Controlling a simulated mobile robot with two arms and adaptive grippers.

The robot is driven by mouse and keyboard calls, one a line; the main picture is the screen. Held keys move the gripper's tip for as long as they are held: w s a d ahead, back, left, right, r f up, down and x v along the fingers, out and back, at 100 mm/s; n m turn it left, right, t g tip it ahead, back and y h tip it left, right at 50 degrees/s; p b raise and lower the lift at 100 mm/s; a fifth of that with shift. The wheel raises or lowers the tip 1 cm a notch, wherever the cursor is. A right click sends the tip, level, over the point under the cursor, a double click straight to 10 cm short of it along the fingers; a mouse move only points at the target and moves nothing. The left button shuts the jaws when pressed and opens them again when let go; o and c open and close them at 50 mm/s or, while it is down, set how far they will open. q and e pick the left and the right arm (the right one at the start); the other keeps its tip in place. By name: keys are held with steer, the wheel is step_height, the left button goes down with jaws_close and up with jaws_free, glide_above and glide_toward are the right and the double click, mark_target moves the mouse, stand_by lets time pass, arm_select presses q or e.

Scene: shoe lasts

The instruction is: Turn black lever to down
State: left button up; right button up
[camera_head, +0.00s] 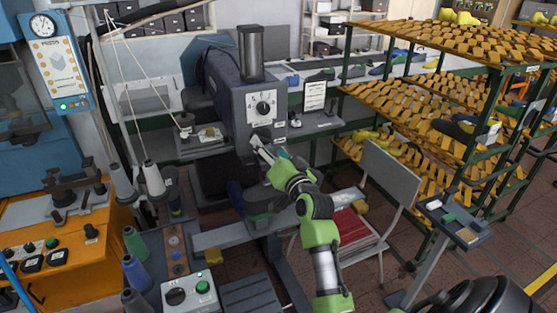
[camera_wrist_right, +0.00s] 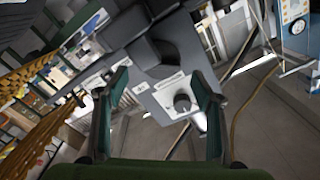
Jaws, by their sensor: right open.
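A black lever-like knob (camera_head: 263,107) sits on a white plate on the front of the grey machine (camera_head: 247,122). In the right wrist view, the knob (camera_wrist_right: 183,103) and its plate show between my fingers, nearer the right one. The view is tilted, and I cannot tell the knob's exact setting. My right gripper (camera_head: 266,150) is open and empty. It is in front of the machine, a little below the knob in the head view. Its two dark green fingers stand apart in the wrist view (camera_wrist_right: 160,88), with no visible contact. My left gripper is not in view.
A grey chair (camera_head: 392,180) with a red item on its seat stands right of my right arm. Racks of yellow-orange shelves (camera_head: 450,90) fill the right side. Thread cones (camera_head: 135,243) and a control box (camera_head: 190,293) stand at the lower left.

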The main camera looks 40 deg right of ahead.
steer(key=v, duration=0.7)
steer(key=shift+s, duration=0.35)
